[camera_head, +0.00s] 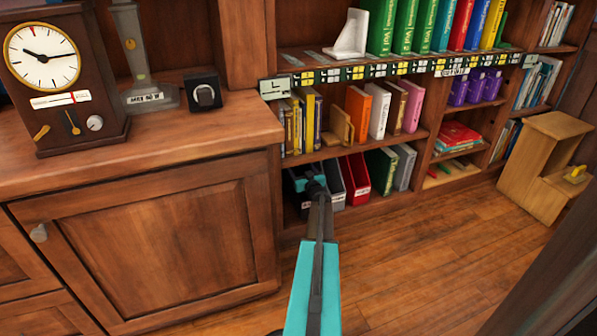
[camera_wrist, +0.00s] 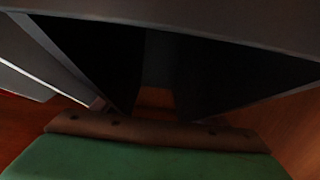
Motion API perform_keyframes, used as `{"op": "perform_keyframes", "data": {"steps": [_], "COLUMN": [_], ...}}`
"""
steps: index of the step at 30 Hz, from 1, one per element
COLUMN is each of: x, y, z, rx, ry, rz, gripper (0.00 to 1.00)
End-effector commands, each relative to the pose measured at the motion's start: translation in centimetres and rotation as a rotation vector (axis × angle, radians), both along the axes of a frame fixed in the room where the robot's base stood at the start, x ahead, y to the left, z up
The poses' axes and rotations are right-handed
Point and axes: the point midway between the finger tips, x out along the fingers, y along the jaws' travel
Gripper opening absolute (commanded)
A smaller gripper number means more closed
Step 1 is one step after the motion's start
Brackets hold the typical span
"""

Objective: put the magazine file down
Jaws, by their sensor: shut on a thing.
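My gripper (camera_head: 309,185) reaches into the bottom shelf at the left end of the low bookcase. It is shut on a dark magazine file (camera_head: 299,172), which is mostly hidden by my gripper and arm. In the wrist view the file's grey edge (camera_wrist: 190,16) crosses close to the lens above dark shapes. I cannot tell whether the file's base rests on the shelf board.
A grey magazine file (camera_head: 335,184) and red files (camera_head: 357,180) stand just right of my gripper, with green books (camera_head: 382,168) beyond. The cabinet (camera_head: 160,235) is close on the left. A wooden step stool (camera_head: 535,165) stands at right. The floor (camera_head: 430,240) is clear.

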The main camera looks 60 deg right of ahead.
Motion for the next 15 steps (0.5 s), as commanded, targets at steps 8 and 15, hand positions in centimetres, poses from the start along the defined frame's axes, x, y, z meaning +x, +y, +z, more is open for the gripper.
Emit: {"op": "perform_keyframes", "data": {"steps": [8, 15], "x": [-0.02, -0.04], "y": [-0.04, -0.04], "z": [-0.77, -0.95], "rx": [-0.002, -0.002], "ry": [-0.002, -0.002], "rz": [0.000, 0.000], "gripper": [0.20, 0.20]}}
